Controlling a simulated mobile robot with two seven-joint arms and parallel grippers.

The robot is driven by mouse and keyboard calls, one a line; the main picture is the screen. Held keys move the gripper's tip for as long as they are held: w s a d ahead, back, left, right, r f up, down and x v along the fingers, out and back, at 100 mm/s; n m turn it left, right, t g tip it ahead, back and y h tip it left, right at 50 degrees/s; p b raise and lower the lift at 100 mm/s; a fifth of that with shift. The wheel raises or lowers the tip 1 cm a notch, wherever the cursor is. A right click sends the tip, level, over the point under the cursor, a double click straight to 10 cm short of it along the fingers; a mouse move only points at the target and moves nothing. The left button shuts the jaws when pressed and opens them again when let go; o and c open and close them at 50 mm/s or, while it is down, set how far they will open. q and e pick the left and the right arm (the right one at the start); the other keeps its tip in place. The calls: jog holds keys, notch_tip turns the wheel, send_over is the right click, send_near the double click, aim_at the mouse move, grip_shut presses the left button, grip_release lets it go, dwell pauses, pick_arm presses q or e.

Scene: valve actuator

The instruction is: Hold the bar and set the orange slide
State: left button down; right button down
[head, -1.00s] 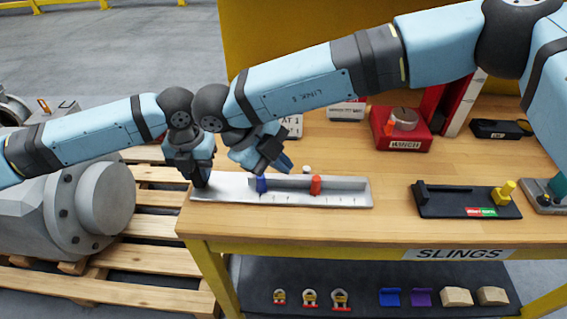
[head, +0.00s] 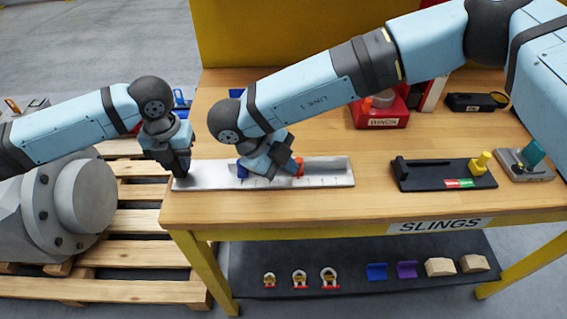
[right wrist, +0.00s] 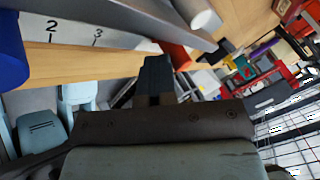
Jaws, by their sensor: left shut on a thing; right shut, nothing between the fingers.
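The pale metal bar (head: 330,170), with a raised rail and a scale, lies along the bench's front left. My left gripper (head: 181,168) is shut on its left end. The blue slide (head: 242,169) is left of the bar's middle. The orange slide (head: 300,168) is right of the middle, partly hidden by my right gripper (head: 289,165). That gripper is shut and empty, just left of the orange slide; I cannot tell whether they touch. In the right wrist view its fingers (right wrist: 156,75) are beside the orange slide (right wrist: 179,54), with scale marks 2 and 3 to the left.
A black fixture with a yellow knob (head: 481,162) stands to the right on the bench. A red winch block (head: 382,115) is behind. A grey block with a teal handle (head: 532,155) is at far right. The bench between bar and black fixture is clear.

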pick_arm(q)
jog(key=shift+s+f, duration=0.1)
jog(key=shift+f, duration=0.1)
pick_arm(e)
jog(key=shift+d, duration=0.95)
jog(key=v, duration=1)
pick_arm(q)
jog(key=c, duration=0.8)
grip_release()
pick_arm(e)
jog(key=shift+w, duration=0.1)
pick_arm(q)
jog(key=shift+r, duration=0.1)
